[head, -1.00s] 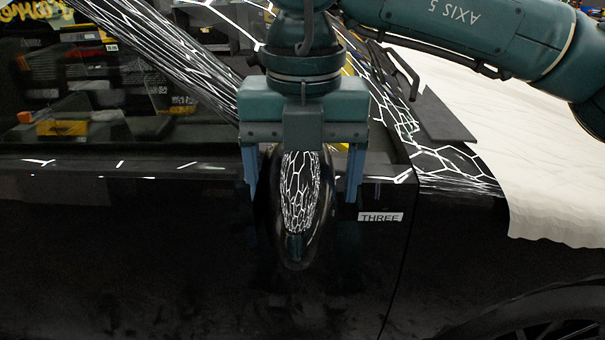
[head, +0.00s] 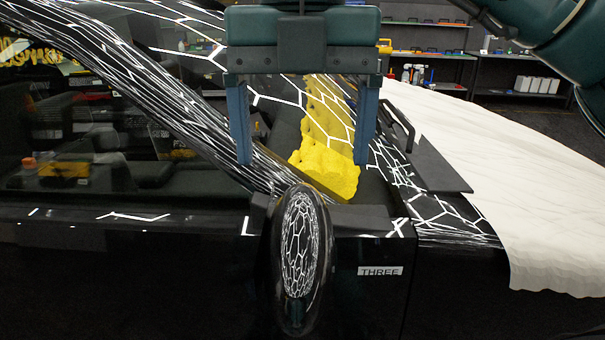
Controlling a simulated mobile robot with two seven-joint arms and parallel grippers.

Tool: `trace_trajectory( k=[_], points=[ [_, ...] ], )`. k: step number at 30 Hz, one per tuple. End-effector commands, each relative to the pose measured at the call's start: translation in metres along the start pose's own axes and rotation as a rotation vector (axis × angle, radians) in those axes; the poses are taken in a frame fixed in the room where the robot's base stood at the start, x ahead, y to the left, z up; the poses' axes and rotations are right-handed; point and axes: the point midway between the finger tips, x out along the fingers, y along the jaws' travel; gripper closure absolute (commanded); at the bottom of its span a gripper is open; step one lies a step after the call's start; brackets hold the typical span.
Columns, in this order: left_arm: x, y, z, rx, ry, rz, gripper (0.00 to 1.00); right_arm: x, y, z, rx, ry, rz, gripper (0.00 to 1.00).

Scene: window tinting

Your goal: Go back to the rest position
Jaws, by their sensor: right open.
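My right gripper (head: 304,160) hangs from the top of the head view with its two blue fingers spread wide and pointing down. It is open and nothing is between the fingers but the view behind. Below it is the black car's side mirror (head: 302,258), which reflects white crackle-like lines. The fingertips are above the mirror and apart from it. A bumpy yellow thing (head: 326,172) shows behind, between the fingers, near the base of the windshield. My left gripper is not in view.
The black car door (head: 130,275) with its side window fills the left. A white cover (head: 450,130) drapes over the hood at right. Shelves (head: 520,75) with bottles and boxes stand at the back right.

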Motion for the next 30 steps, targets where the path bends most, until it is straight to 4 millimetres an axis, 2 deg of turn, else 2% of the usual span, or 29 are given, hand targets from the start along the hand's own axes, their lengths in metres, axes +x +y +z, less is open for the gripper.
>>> trace_trajectory(
  k=[3, 13, 16, 20, 22, 28, 29, 30],
  points=[
    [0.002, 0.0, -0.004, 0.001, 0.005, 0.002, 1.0, -0.01, 0.0, -0.001, -0.001, 0.0, -0.001, 0.15],
    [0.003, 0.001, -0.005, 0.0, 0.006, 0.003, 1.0, -0.012, 0.0, 0.0, -0.001, 0.0, 0.0, 0.15],
    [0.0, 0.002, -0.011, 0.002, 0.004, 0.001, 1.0, -0.019, 0.0, 0.0, -0.001, 0.0, 0.0, 0.15],
    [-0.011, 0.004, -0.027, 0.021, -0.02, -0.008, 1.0, -0.049, 0.0, 0.0, 0.0, 0.0, 0.0, 0.15],
    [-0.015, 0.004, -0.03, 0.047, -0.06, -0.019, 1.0, -0.072, 0.0, 0.0, 0.0, 0.0, 0.0, 0.15],
    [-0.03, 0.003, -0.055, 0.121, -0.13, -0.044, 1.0, -0.134, 0.0, 0.0, 0.0, 0.0, 0.0, 0.15],
    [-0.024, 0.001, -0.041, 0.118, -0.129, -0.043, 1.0, -0.116, 0.0, 0.0, -0.001, 0.001, -0.002, 0.15],
    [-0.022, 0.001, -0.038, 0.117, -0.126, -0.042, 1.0, -0.112, 0.0, 0.0, 0.0, 0.001, -0.001, 0.15]
  ],
)
